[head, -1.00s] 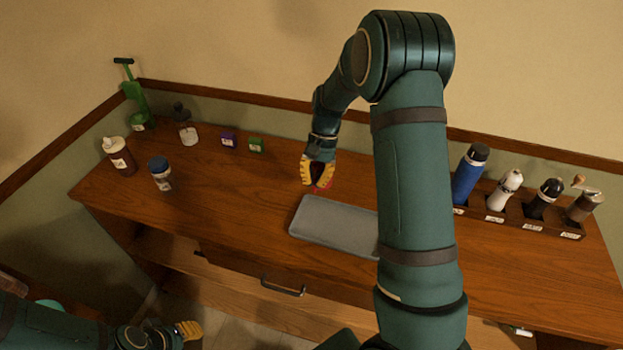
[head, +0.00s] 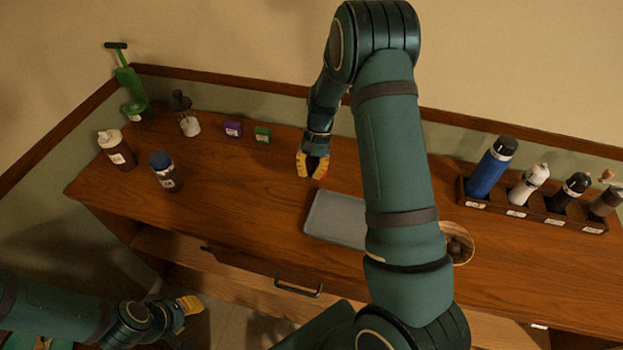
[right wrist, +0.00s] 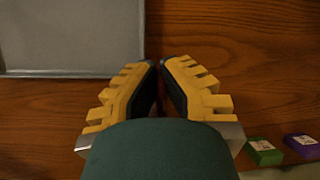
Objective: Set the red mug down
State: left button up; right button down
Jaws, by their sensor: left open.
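My right gripper (head: 313,176) points down over the counter, just behind the grey tray. A small bit of red (head: 317,182) shows at its fingertips in the head view; it may be part of the red mug, but no whole mug is visible. In the right wrist view, the fingers (right wrist: 160,64) have a narrow gap between them with dark wood behind, and my green wrist part hides the near side. Whether they grip anything is unclear. My left gripper (head: 190,304) is open and empty, low at the left, in front of the counter.
The grey tray (head: 335,217) looks empty; my right arm covers its right end. A bowl (head: 470,240) of dark items is partly behind that arm. A rack (head: 530,212) of bottles stands right. Purple (head: 233,129) and green (head: 263,134) boxes stand behind; wood left of the tray is clear.

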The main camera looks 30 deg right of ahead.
aim_at(310, 180)
jog(key=shift+f, duration=1.45)
jog(key=shift+f, duration=0.2)
jog(key=c, duration=1.1)
grip_release()
jog(key=shift+c, duration=0.2)
jog(key=shift+r, duration=0.15)
